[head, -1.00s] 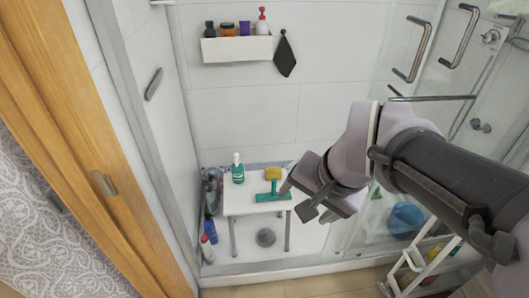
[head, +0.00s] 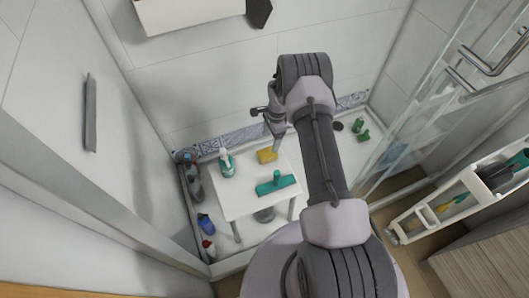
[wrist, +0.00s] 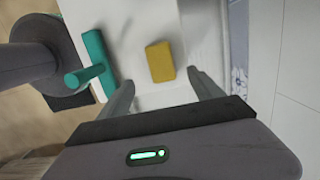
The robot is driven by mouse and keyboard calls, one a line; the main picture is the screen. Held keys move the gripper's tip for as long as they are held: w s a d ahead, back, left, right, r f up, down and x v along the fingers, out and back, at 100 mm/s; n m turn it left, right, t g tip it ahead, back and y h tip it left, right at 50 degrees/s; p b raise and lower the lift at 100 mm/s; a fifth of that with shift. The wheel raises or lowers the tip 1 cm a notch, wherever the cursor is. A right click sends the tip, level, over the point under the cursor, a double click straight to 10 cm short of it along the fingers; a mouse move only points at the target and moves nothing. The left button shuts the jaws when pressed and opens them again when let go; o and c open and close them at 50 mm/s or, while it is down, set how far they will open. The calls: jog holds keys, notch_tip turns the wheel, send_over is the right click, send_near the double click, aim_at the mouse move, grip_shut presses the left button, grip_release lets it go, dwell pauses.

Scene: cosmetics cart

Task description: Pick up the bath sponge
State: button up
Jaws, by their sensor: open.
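The yellow bath sponge (head: 267,155) lies on the white stool (head: 236,202) near its back right corner. My gripper (head: 273,142) is over the back of the stool, close to the sponge. In the wrist view the sponge (wrist: 160,61) lies ahead between the lines of my two open fingers (wrist: 162,84). Nothing is between the fingers. I cannot tell the exact height of the fingertips above the stool.
A teal squeegee (head: 276,184) lies on the stool in front of the sponge. A green pump bottle (head: 226,162) stands at the stool's back left. The shower wall is close behind. Blue and white bottles (head: 206,223) stand on the floor left of the stool.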

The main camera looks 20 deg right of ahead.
aim_at(268, 152)
jog(key=f, duration=0.1)
jog(key=f+b, duration=0.1)
jog(key=f, duration=0.3)
jog(key=shift+a+f, duration=0.15)
jog(key=shift+a, duration=0.2)
jog(key=shift+w+a+f+b, duration=0.15)
jog(key=shift+f+b, duration=0.7)
jog(key=shift+f, duration=0.45)
jog(key=shift+s+a+f+b, duration=0.1)
jog(key=shift+f+b, duration=0.75)
jog(key=shift+f, duration=0.4)
jog(key=shift+f+b, duration=0.25)
jog(key=shift+b, duration=0.2)
jog(key=shift+r, duration=0.1)
jog(key=c, duration=1.4)
